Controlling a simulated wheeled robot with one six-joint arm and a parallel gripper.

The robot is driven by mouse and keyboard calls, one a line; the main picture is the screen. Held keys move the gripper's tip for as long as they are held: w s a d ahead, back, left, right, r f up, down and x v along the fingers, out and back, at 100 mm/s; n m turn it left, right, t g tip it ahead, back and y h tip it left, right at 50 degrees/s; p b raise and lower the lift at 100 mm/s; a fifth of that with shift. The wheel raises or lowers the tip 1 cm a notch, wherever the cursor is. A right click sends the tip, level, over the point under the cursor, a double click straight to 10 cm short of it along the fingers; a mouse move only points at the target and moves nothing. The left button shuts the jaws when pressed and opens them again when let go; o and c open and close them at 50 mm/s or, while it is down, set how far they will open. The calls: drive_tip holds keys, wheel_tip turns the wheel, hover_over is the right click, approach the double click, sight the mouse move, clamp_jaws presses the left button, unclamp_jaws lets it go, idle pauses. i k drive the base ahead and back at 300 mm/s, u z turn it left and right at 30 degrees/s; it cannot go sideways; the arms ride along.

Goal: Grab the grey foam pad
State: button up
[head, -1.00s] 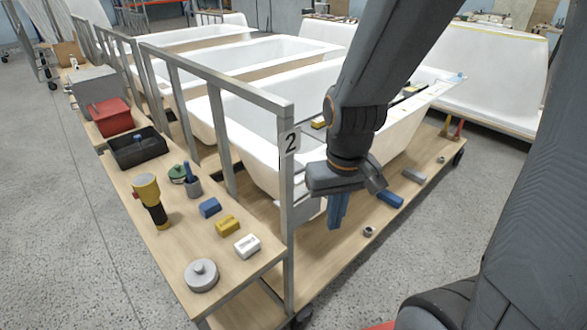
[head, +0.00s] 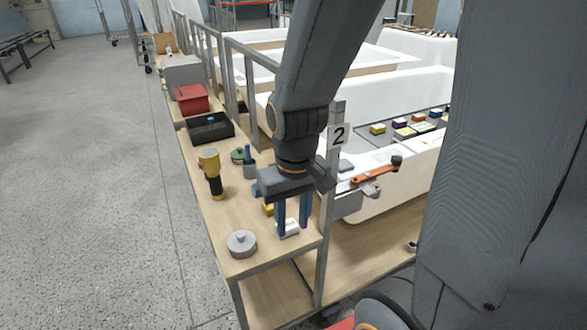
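A round, thick grey disc with a small knob on top (head: 242,243) lies on the near end of the wooden side shelf in the head view; it looks like the grey foam pad, though I cannot be sure of its material. My gripper (head: 294,230) points down to the right of it, apart from it. Its two blue fingers are spread, with nothing held between them. A white block (head: 289,227) shows behind the fingertips, and a yellow block (head: 268,209) is partly hidden by the gripper.
A yellow-and-black flashlight-like tool (head: 212,173), a green item (head: 238,154), a black tray (head: 209,129) and a red bin (head: 191,98) stand farther back on the shelf (head: 226,212). Open floor lies left.

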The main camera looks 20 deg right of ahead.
sight(346, 166)
drive_tip(key=u, duration=2.2)
drive_tip(key=k, duration=1.6)
drive_tip(key=z, duration=1.7)
drive_tip(key=i, duration=1)
